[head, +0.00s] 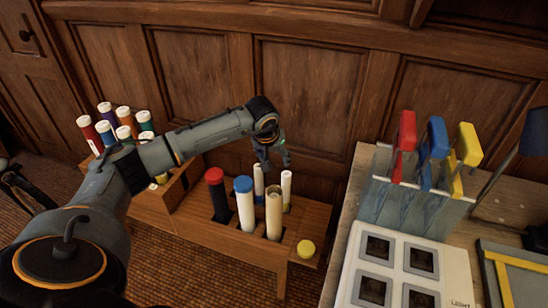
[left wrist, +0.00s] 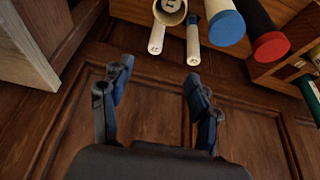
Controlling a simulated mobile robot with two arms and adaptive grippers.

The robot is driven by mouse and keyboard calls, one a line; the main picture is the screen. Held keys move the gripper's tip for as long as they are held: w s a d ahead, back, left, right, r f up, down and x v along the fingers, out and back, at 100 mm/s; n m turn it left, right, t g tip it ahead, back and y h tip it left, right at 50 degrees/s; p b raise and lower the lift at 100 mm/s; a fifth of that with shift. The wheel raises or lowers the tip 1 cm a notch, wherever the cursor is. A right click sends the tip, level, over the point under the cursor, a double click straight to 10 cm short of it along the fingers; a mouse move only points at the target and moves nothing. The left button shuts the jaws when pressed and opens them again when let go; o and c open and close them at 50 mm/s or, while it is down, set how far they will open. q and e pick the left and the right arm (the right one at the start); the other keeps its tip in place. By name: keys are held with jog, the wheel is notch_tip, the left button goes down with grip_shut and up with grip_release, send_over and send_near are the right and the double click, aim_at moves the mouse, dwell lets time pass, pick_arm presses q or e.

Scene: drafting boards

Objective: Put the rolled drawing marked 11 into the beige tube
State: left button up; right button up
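The beige tube (head: 273,220) stands open-topped in the wooden rack; its round mouth also shows in the left wrist view (left wrist: 170,14), with a pale marked shape inside that I cannot identify. Two slim white rolls stand behind it, a left one (head: 259,181) and a right one (head: 286,188). Their ends show in the left wrist view, one plain white (left wrist: 157,40) and one with a blue band (left wrist: 193,48). I cannot read which is marked 11. My left gripper (head: 274,160) is open and empty above the rolls, its fingers spread in the left wrist view (left wrist: 157,78). My right gripper is not in view.
A red-capped black tube (head: 218,198) and a blue-capped white tube (head: 245,208) stand left of the beige tube. A yellow cap (head: 306,249) lies to its right. Several coloured tubes (head: 106,133) stand at left. The desk (head: 345,235) at right carries a clear holder with coloured-handled tools.

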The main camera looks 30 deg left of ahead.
pick_arm(q)
jog(key=shift+r, duration=0.1)
jog(key=v, duration=1.1)
jog(key=shift+s+r, duration=0.3)
jog(key=shift+r, duration=0.05)
jog(key=shift+d, duration=0.1)
dwell(0.3)
